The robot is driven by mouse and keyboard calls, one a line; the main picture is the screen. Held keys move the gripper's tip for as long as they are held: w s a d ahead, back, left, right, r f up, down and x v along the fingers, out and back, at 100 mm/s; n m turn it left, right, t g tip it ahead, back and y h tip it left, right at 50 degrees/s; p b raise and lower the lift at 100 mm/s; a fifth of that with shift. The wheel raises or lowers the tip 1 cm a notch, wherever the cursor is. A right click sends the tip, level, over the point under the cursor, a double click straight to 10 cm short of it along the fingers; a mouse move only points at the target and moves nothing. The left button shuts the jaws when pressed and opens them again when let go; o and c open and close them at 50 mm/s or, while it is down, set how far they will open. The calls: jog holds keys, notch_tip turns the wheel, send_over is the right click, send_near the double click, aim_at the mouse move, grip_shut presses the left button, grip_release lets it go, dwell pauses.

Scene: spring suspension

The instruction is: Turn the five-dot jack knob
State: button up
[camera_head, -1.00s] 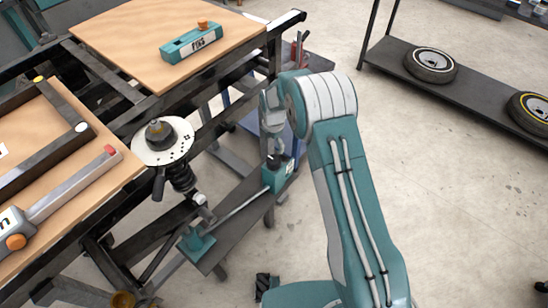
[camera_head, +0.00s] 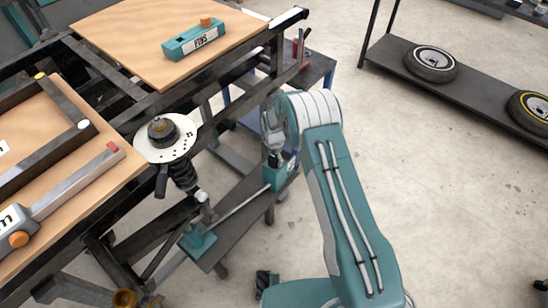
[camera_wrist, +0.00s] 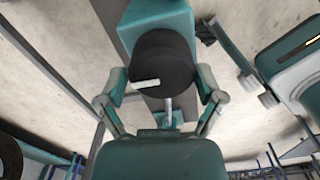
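The jack knob (camera_wrist: 165,65) is a round black knob with one white mark, on a teal jack block (camera_wrist: 160,18). In the head view the knob (camera_head: 275,160) sits on the teal block (camera_head: 279,175), which has a small white label too small to read. My gripper (camera_head: 272,140) points down over the knob. In the wrist view my gripper (camera_wrist: 162,74) has its two fingers spread, one on each side of the knob. Whether the fingertips touch the knob is unclear.
A suspension strut with a white round plate (camera_head: 166,138) stands left of the jack. Another teal block (camera_head: 198,239) is at the near end of the dark low platform (camera_head: 227,228). A wooden bench (camera_head: 130,40) bears a teal PINS box (camera_head: 193,40). Wheels (camera_head: 432,63) lie on a right-hand shelf.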

jog(key=shift+d, duration=0.1)
jog(key=c, duration=0.3)
jog(key=shift+m, duration=0.4)
